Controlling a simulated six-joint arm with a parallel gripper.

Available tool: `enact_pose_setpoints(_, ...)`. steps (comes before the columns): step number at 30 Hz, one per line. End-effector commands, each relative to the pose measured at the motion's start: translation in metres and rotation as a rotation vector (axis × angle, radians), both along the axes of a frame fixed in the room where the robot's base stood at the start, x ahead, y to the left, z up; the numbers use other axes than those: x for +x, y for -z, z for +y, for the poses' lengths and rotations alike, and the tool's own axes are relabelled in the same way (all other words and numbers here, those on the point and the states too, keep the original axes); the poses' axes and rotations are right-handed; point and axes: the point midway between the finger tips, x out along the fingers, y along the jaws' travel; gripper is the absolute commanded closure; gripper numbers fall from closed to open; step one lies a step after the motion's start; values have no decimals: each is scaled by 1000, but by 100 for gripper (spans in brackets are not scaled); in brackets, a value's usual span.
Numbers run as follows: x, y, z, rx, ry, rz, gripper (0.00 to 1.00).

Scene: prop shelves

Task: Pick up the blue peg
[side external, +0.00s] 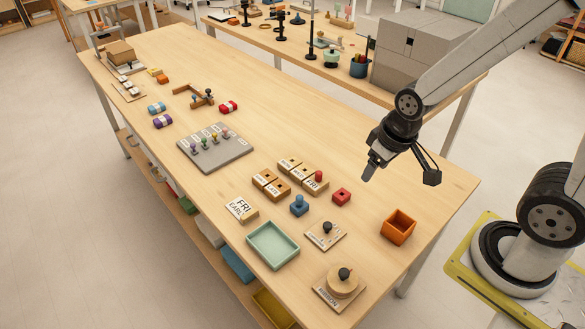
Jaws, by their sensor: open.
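A blue peg (299,199) with a rounded top stands upright on a small blue block (299,209) near the middle of the table's front half. It appears to be seated in the block. My gripper (371,174) hangs above the table, up and to the right of the blue peg and well apart from it. It points down and holds nothing that I can see. A red peg (318,175) stands by the lettered wooden blocks (290,178), behind the blue peg. A red block (341,196) with a dark hole on top sits to the right of the blue peg.
A green tray (272,246), a knobbed wooden plate (326,235), a round knobbed piece (342,283) and an orange box (398,226) stand nearby. A grey board (215,148) with several small pegs lies further left. The table's right side is mostly clear.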

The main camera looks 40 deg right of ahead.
Motion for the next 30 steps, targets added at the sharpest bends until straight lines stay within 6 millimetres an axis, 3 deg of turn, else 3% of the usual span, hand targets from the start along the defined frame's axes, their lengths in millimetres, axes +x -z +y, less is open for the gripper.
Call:
enact_pose_setpoints(23, 1, 0, 0, 4, 7, 0, 29)
enact_pose_setpoints(30, 9, 6, 6, 72, 161, 10, 29)
